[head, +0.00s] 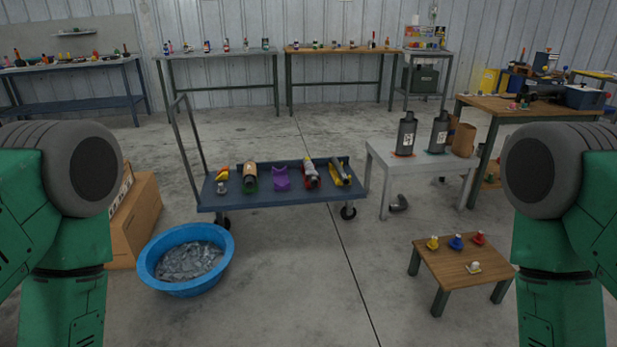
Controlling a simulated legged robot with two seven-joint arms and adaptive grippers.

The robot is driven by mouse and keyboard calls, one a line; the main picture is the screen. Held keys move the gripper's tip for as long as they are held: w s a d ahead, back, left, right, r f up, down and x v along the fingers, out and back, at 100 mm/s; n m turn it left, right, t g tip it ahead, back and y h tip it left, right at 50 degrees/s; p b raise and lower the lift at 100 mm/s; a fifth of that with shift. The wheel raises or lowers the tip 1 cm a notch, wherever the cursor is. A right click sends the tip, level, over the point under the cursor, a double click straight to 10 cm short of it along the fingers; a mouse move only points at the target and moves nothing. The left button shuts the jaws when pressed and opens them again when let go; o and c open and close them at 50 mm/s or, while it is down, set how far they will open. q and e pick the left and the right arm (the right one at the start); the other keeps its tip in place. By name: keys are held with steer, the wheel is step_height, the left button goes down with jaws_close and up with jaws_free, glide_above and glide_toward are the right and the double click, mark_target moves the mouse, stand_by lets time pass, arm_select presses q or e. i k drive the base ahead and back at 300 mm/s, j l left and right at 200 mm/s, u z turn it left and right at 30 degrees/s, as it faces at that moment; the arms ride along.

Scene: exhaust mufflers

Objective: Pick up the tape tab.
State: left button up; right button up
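I cannot pick out the tape tab with certainty at this size. Two dark upright mufflers, left (406,134) and right (439,132), with pale labels stand on the light grey table (390,160); a tab on them is too small to tell. A low wooden stool (445,251) at the lower right bears small yellow (433,243), blue (456,242), red (478,238) and white (473,267) pieces. My green arms show at both sides, but neither gripper is in view.
A blue cart (290,199) holds several parts, including a purple piece (281,178). A blue tub (160,282) with clear material stands at the lower left near a cardboard box (145,220). A brown bag (463,139) stands beside the mufflers. Floor between tub and stool is clear.

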mark_target(473, 268)
steer(key=i+l+u, duration=0.1)
steer(key=l, duration=0.35)
steer(key=i+l+u, duration=0.1)
steer(key=i+l, duration=0.2)
steer(key=l, duration=0.15)
steer(key=i+l+u, duration=0.1)
steer(key=l, duration=0.35)
steer(key=i+l+u, duration=0.1)
steer(key=i+l, duration=0.15)
steer(key=l, duration=0.25)
steer(key=i+l+u, duration=0.1)
steer(key=l, duration=0.4)
steer(key=i+l, duration=0.2)
steer(key=l, duration=0.3)
steer(key=i+l+u, duration=0.15)
steer(key=l, duration=0.4)
steer(key=i+l+u, duration=0.1)
steer(key=l, duration=0.4)
